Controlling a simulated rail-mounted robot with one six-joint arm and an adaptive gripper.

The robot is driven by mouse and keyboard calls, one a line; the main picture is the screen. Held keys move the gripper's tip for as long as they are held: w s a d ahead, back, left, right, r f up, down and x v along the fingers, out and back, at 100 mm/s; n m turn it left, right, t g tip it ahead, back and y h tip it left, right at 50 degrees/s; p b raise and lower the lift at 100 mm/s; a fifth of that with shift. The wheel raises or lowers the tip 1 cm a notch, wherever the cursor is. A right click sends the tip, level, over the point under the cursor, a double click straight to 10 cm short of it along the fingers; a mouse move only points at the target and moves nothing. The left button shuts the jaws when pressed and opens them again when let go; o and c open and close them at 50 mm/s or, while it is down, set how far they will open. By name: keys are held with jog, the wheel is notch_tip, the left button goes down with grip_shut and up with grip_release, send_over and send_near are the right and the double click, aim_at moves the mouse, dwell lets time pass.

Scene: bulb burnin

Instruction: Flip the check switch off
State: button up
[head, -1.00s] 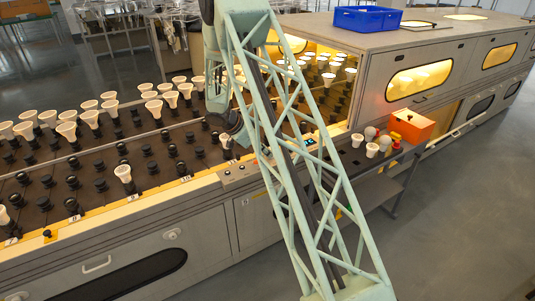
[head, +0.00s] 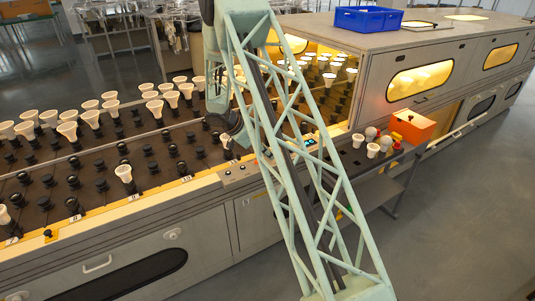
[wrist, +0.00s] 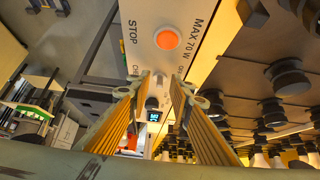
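In the wrist view the control panel (wrist: 150,62) carries an orange STOP button (wrist: 167,39). Lower down is a small dark switch knob (wrist: 152,102) near lettering that starts with "CH", with a lit blue display (wrist: 154,116) just beyond it. The "OFF" lettering is partly covered by a finger. My gripper (wrist: 161,88) is open and empty, its two ribbed fingers either side of the knob; contact cannot be told. In the head view my lattice arm covers part of the panel (head: 240,169), and the fingers and switch cannot be made out there.
Sockets and white bulbs (head: 90,118) fill the deck beyond the panel. To the right are loose bulbs (head: 372,150), an orange box (head: 412,126) and the oven housing (head: 420,78) with a blue crate (head: 368,19) on top. The floor in front is clear.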

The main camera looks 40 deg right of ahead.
jog(key=shift+a+r, duration=0.1)
jog(key=v, duration=1.1)
jog(key=shift+a+r, duration=0.2)
jog(key=shift+r, duration=0.05)
jog(key=shift+r, duration=0.1)
dwell(0.4)
